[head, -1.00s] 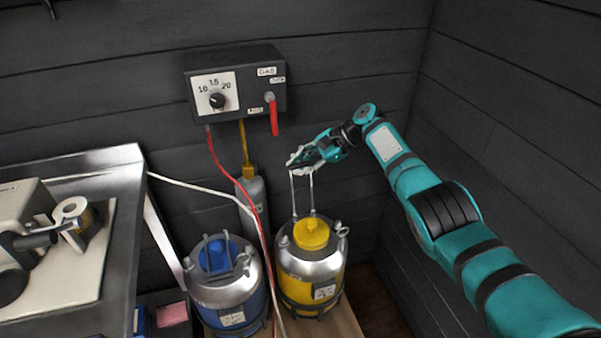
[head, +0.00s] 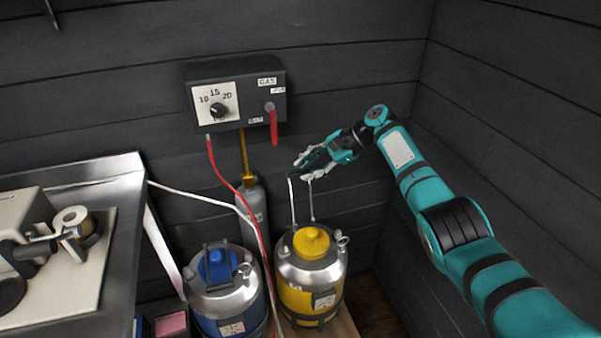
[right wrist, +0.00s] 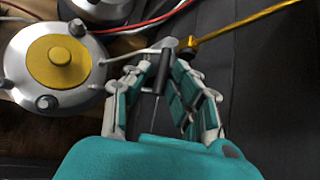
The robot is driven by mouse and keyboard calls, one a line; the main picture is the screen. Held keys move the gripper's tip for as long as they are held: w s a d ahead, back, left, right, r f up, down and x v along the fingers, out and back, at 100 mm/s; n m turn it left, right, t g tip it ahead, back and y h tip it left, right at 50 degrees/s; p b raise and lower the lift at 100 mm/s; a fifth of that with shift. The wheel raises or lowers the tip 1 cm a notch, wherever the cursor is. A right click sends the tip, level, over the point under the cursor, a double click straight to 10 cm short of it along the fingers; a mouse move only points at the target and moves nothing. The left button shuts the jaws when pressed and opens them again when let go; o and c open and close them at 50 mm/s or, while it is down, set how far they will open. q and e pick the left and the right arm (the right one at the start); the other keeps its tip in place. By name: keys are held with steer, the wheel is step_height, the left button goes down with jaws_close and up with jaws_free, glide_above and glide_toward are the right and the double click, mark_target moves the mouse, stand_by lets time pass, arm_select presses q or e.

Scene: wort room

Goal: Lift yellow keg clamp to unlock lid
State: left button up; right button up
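The yellow keg (head: 311,274) stands on the floor stand, with a yellow lid cap (head: 311,242). Its clamp (head: 293,204) is a thin metal bail with a dark grip bar, standing upright above the lid. My right gripper (head: 306,161) is at the top of the bail. In the right wrist view the yellow cap (right wrist: 63,60) is at the left, and the dark grip bar (right wrist: 163,72) lies between the spread fingers of my right gripper (right wrist: 164,80), with a gap to the right-hand finger. My left gripper is in neither view.
A blue keg (head: 222,290) stands close on the left, beside a steel counter (head: 110,190). A gas panel (head: 262,95) hangs on the back wall, with red and white hoses running down. A grey cylinder (head: 254,200) stands behind the kegs.

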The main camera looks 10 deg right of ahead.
steer(key=v, duration=0.9)
